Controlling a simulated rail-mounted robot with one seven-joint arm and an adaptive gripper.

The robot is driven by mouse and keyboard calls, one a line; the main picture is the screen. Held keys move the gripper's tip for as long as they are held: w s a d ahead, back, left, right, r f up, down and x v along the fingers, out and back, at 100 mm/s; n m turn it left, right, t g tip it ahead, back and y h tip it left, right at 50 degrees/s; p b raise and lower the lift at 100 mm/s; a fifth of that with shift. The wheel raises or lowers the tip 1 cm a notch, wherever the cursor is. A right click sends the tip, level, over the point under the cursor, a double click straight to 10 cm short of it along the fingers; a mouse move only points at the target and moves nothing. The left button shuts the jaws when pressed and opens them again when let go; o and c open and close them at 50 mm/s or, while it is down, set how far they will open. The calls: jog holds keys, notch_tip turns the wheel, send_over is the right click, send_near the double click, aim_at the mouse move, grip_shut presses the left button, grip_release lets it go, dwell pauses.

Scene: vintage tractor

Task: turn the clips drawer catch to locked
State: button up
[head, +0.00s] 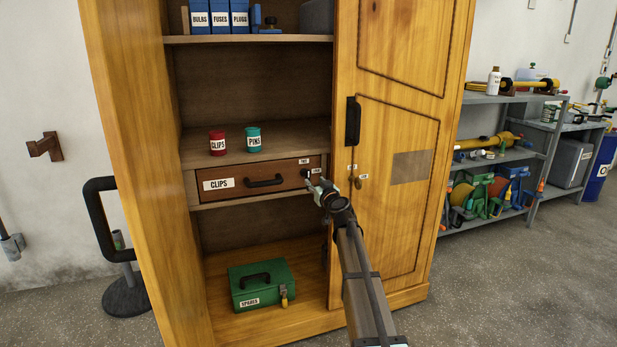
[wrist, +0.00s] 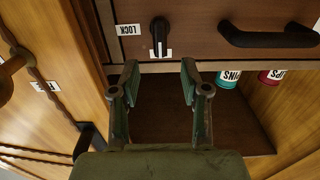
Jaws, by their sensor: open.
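The clips drawer (head: 277,181) is a shut brown drawer in the wooden cabinet, with a CLIPS label and a black handle (head: 264,182). Its catch (head: 306,174) is a small dark knob at the drawer's right end. In the wrist view, which is upside down, the catch (wrist: 159,37) is a black bar standing upright, and a LOCK label (wrist: 128,29) lies to its side. A white patch shows at the bar's lower end, partly hidden. My gripper (head: 320,186) is open and empty in front of the catch; its fingertips (wrist: 158,78) are apart from it.
Red CLIPS (head: 217,143) and teal PINS (head: 253,140) cans stand on the shelf above the drawer. A green box (head: 262,284) sits below.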

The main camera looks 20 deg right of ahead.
aim_at(309, 176)
jog(key=w, duration=0.7)
jog(key=shift+w+a, duration=0.25)
jog(key=shift+w, duration=0.15)
grip_shut()
